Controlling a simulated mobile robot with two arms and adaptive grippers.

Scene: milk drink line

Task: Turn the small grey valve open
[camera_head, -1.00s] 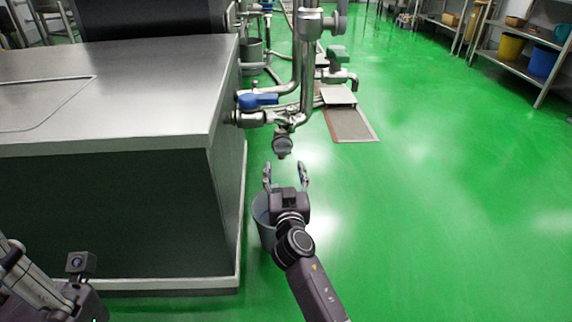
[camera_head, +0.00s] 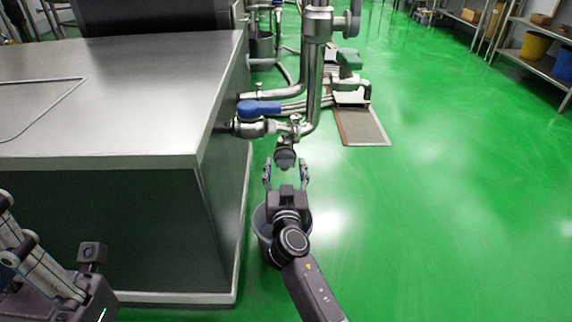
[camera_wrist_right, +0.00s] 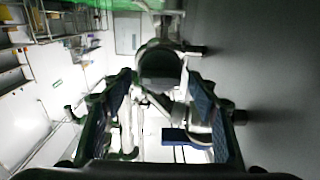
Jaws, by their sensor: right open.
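A small dark grey fitting (camera_head: 285,158) hangs below the steel pipework at the corner of the steel cabinet. It looks like the small grey valve, but I cannot make out its handle. My right gripper (camera_head: 286,172) is open just in front of it, with a finger on either side and a visible gap. In the right wrist view the round dark grey end (camera_wrist_right: 160,68) sits between the fingertips, beyond them. My left gripper (camera_head: 45,262) is partly in view at the lower left; its fingers are not clear.
A blue-handled valve (camera_head: 260,108) lies on the pipe just above and left. The steel cabinet (camera_head: 120,110) fills the left side. A grey bucket (camera_head: 264,236) stands on the floor below my right gripper. A floor grate (camera_head: 362,127) lies behind. The green floor to the right is clear.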

